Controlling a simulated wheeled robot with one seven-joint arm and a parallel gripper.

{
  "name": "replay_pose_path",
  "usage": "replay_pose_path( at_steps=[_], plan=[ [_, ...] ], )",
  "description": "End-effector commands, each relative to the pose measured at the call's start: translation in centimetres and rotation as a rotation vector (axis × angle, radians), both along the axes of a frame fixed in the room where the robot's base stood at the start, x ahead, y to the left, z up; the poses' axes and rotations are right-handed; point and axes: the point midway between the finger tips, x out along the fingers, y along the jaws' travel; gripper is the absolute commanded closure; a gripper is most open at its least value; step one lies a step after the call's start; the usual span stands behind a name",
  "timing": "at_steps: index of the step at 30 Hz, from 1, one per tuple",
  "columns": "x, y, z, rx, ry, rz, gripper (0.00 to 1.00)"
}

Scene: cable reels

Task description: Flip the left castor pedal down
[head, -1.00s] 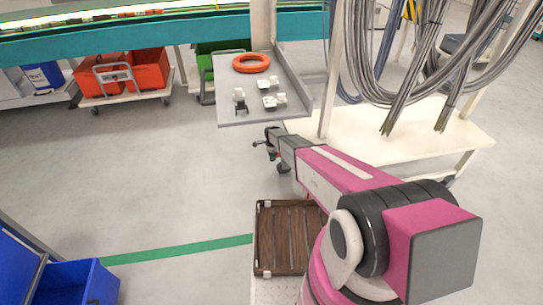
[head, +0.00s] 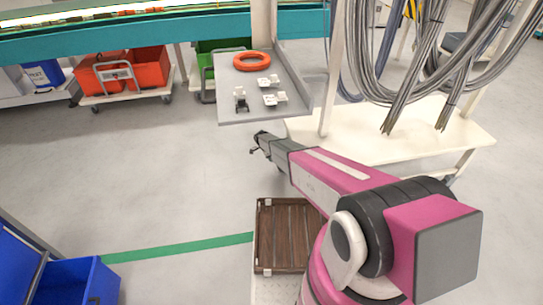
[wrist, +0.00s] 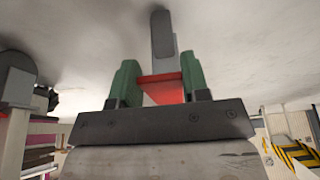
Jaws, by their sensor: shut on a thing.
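In the wrist view my gripper (wrist: 158,88) has its two green fingers closed on the sides of a flat red pedal (wrist: 160,79). A grey upright part (wrist: 162,36), apparently of the castor, rises just beyond the pedal. In the head view my gripper (head: 258,142) is low, below the front edge of the grey shelf. The pedal cannot be made out there, and my arm covers most of the area around the castor.
The grey shelf (head: 232,115) holds an orange ring (head: 251,62) and several small white parts. Grey cables (head: 432,70) hang over a cream bench (head: 400,140) at right. A brown slatted crate (head: 285,237) stands by my arm.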

Motion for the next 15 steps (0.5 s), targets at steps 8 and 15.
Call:
replay_pose_path(
  at_steps=[8, 15],
  plan=[
    [0.1, 0.0, -1.2, -0.136, -0.027, 0.001, 1.00],
    [0.1, -0.2, -1.5, -0.183, -0.038, 0.000, 1.00]
  ],
)
